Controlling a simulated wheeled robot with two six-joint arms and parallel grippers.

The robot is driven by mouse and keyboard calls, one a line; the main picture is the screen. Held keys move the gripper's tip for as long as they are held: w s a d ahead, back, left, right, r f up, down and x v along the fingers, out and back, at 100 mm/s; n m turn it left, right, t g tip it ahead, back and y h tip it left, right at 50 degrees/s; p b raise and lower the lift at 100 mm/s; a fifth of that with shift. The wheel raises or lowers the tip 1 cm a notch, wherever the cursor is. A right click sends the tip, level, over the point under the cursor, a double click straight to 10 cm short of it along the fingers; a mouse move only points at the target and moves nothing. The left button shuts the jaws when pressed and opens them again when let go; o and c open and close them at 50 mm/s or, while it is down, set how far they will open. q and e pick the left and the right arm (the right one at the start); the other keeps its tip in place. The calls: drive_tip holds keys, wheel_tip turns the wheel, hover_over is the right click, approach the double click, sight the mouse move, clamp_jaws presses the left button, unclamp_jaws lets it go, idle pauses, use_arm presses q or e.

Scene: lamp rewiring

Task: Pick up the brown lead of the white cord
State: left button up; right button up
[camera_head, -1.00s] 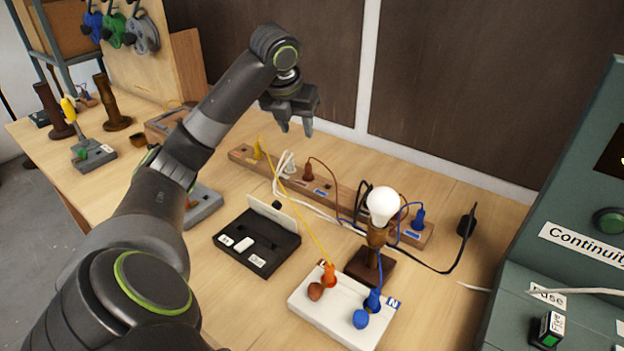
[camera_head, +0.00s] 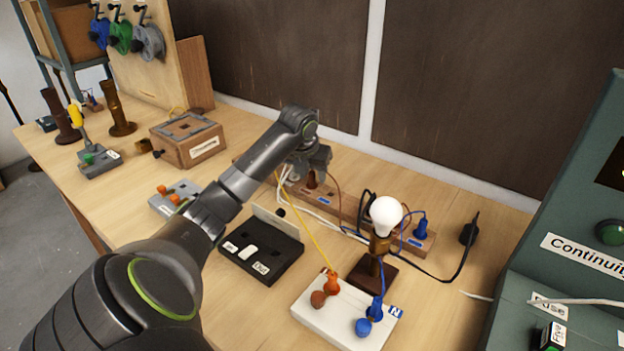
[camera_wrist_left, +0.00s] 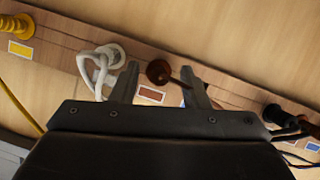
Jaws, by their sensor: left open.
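The brown lead's plug (camera_wrist_left: 158,72) stands on a wooden terminal strip (camera_wrist_left: 230,88), above a brown label (camera_wrist_left: 152,94). My left gripper (camera_wrist_left: 161,85) is open, with the brown plug between its fingers in the wrist view; I cannot tell whether they touch it. In the head view my left gripper (camera_head: 308,170) is over the strip and hides most of this plug. The white cord (camera_wrist_left: 102,72) ends in a white plug left of the fingers. My right gripper is not in view.
A yellow plug (camera_wrist_left: 15,25) is on the strip at left and a dark plug (camera_wrist_left: 273,112) at right. In the head view a lamp with a white bulb (camera_head: 386,213), a white block (camera_head: 345,310) with orange and blue plugs, and a black box (camera_head: 262,256) stand in front.

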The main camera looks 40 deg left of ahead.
use_arm(q)
drive_tip(key=shift+w+a+f, duration=0.1)
drive_tip(key=shift+w+f, duration=0.15)
drive_tip(key=shift+f, duration=0.4)
clamp_jaws()
